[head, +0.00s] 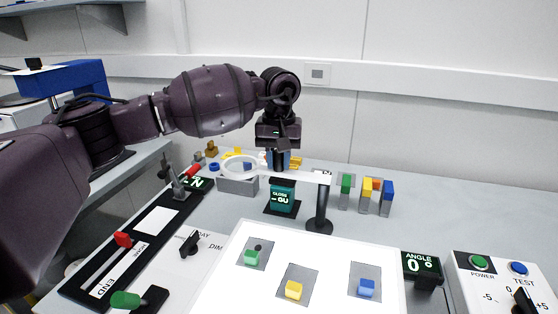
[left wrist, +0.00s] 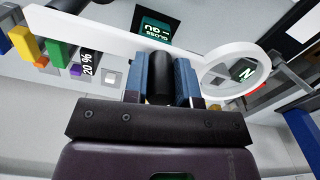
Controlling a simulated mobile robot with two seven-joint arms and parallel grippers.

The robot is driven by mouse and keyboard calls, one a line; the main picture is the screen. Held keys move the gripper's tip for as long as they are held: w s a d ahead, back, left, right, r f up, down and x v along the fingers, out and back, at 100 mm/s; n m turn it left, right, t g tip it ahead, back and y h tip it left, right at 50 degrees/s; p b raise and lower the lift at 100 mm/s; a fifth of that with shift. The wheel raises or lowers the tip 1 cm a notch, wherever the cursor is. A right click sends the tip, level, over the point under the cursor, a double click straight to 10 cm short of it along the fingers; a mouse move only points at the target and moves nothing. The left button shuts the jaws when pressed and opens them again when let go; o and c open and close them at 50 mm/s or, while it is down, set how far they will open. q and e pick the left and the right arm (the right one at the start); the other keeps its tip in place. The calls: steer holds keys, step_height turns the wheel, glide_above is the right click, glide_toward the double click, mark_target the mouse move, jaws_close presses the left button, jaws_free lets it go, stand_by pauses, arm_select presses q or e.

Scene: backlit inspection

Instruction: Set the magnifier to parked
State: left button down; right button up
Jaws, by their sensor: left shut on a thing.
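The magnifier (head: 239,167) is a white ring on a white arm, carried by a black post (head: 320,208) behind the light panel. Its arm points left from the post, and the ring hangs over a grey block. In the left wrist view the magnifier (left wrist: 262,72) crosses the top, with its ring at right. My left gripper (head: 279,165) reaches down onto the arm near the ring. Its blue fingers (left wrist: 161,78) are shut on a black upright knob (left wrist: 160,88) of the magnifier. The knob's lower end is hidden. My right gripper is in neither view.
A bright light panel (head: 235,295) holds green, yellow and blue blocks on grey pads. A "GLOSS" display (head: 281,196) stands behind it. Coloured blocks (head: 367,191) stand right of the post. An angle display (head: 421,266) and a power box (head: 485,278) are at right; sliders (head: 122,262) are at left.

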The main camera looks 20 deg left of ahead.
arm_select(q)
steer(key=shift+r, duration=0.1)
steer(key=c, duration=0.9)
jaws_free()
steer(key=shift+w, duration=0.1)
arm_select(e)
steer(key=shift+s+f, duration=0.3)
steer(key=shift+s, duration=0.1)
arm_select(q)
step_height(320, 180, up, 10)
steer(key=shift+r+p, duration=0.1)
steer(key=shift+p, duration=0.25)
steer(key=shift+r, duration=0.25)
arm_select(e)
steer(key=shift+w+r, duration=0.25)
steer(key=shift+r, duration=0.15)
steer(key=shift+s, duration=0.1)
